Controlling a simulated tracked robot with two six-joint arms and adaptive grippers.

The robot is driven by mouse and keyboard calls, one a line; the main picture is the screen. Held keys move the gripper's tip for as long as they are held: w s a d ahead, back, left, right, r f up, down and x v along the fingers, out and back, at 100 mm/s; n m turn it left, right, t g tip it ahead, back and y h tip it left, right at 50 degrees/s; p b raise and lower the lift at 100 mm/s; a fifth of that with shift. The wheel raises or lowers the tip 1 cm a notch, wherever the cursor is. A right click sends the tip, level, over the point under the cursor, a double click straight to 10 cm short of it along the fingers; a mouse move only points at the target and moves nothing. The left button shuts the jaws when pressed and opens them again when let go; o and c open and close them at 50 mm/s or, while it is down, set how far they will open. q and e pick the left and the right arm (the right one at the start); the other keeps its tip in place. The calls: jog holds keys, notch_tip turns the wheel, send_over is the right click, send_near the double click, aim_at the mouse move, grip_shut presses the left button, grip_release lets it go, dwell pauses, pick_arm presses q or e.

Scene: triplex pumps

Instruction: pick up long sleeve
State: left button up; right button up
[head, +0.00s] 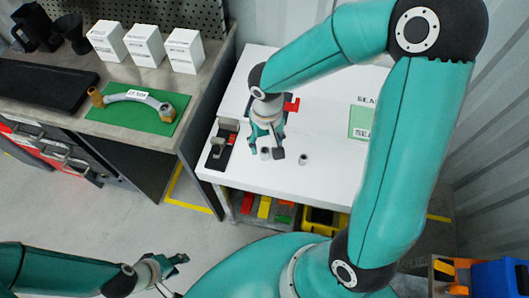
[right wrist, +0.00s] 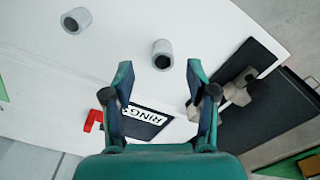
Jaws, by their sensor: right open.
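Two grey hollow sleeves stand on the white table (head: 328,185). One sleeve (head: 265,153) is close to my right gripper (head: 265,152) in the head view; the other sleeve (head: 303,159) stands to its right. In the right wrist view the nearer sleeve (right wrist: 162,54) is ahead of the open fingers, and the other sleeve (right wrist: 76,20) is farther off at upper left. I cannot tell for sure which is the long one. My right gripper (right wrist: 160,85) is open and empty, apart from both sleeves. My left gripper (head: 172,272) is low at the left, away from the table; its jaw opening is unclear.
A black fixture (head: 220,150) with a grey metal part stands at the table's left edge. A dark pad labelled RING (right wrist: 145,120) and a red part (right wrist: 93,119) lie near my right gripper. A green SEAL mat (head: 361,122) lies right; the table front is clear.

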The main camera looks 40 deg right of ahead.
aim_at(265, 150)
notch_tip(265, 150, down, 5)
jog(key=shift+w+a+f, duration=0.1)
jog(key=shift+a, duration=0.05)
grip_shut()
dwell(0.4)
jog(key=shift+r, duration=0.2)
